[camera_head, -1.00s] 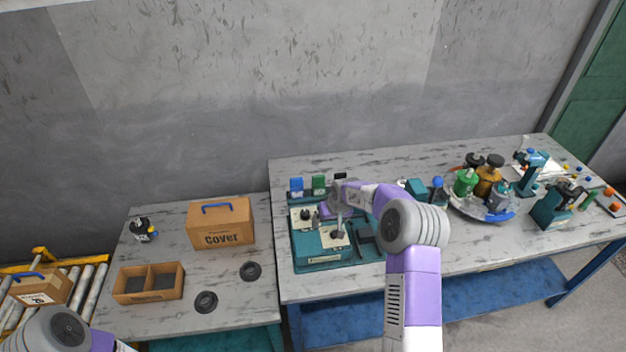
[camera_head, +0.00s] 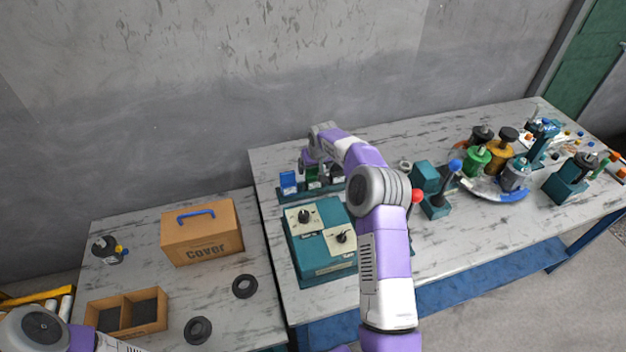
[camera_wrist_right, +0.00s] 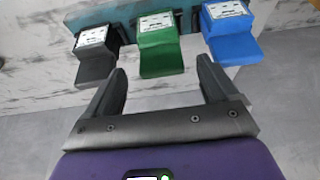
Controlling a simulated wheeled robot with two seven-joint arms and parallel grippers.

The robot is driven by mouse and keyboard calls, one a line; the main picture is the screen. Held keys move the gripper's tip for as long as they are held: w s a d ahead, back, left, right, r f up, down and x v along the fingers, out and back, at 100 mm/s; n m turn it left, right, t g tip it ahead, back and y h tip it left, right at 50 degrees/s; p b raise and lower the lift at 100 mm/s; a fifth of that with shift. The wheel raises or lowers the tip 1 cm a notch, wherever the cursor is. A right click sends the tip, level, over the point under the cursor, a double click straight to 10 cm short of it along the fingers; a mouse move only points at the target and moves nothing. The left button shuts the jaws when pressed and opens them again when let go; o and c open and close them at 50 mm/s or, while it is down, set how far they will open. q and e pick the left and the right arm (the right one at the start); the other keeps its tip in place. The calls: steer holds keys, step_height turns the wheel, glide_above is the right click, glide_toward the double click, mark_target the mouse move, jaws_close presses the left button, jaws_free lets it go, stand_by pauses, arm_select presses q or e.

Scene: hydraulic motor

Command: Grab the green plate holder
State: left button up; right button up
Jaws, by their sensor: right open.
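The green plate holder (camera_head: 312,179) stands in a row on a teal rack at the back left of the right table, partly hidden by my right gripper. In the right wrist view the green plate holder (camera_wrist_right: 160,46) is at the top middle, with a white label on top. My right gripper (camera_wrist_right: 162,70) is open and empty. Its two fingertips lie left and right of the green holder's lower end; I cannot tell how deep they reach. In the head view the right gripper (camera_head: 307,164) is just above the holder. My left gripper is out of view.
A blue holder (camera_wrist_right: 232,30) and a black holder (camera_wrist_right: 95,52) flank the green one closely. A teal control box (camera_head: 320,245) with two dials sits in front. A red-knobbed lever (camera_head: 416,196) and a carousel of bottles (camera_head: 497,185) are to the right.

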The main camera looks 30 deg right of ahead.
mark_target(314, 178)
steer(key=x, duration=0.2)
steer(key=shift+w+f, duration=0.15)
steer(key=shift+f, duration=0.1)
steer(key=c, duration=1.4)
